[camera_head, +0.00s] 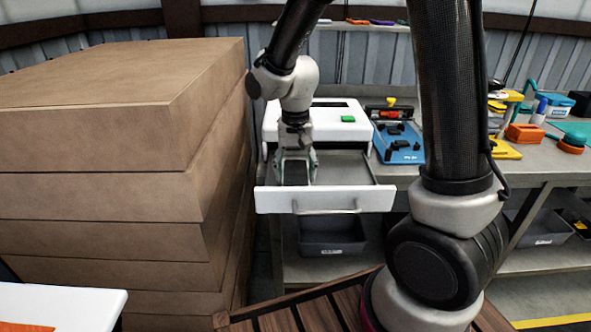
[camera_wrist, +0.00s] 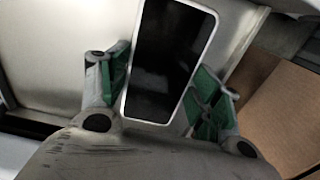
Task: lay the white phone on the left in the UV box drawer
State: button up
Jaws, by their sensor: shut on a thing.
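The white phone (camera_wrist: 168,62) shows in the wrist view with a dark screen and a white rim. My gripper (camera_wrist: 160,95) is shut on it, with a green-padded finger at each long side. In the head view my gripper (camera_head: 296,168) points down over the left part of the open drawer (camera_head: 345,165) of the white UV box (camera_head: 320,122). The phone between the fingers shows there as a dark patch. Whether the phone touches the drawer floor I cannot tell. The drawer's white front with its handle faces me, and its right part is empty.
A tall stack of brown cartons (camera_head: 105,125) stands close to the left of the drawer. A blue tray with black parts (camera_head: 398,145) sits right of the UV box. A dark bin (camera_head: 332,236) is on the shelf below. Orange and blue items lie farther right on the bench.

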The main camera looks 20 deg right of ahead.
jog(key=shift+f, duration=0.2)
dwell(0.3)
dwell(0.3)
jog(key=o, duration=1.2)
notch_tip(320, 180, up, 12)
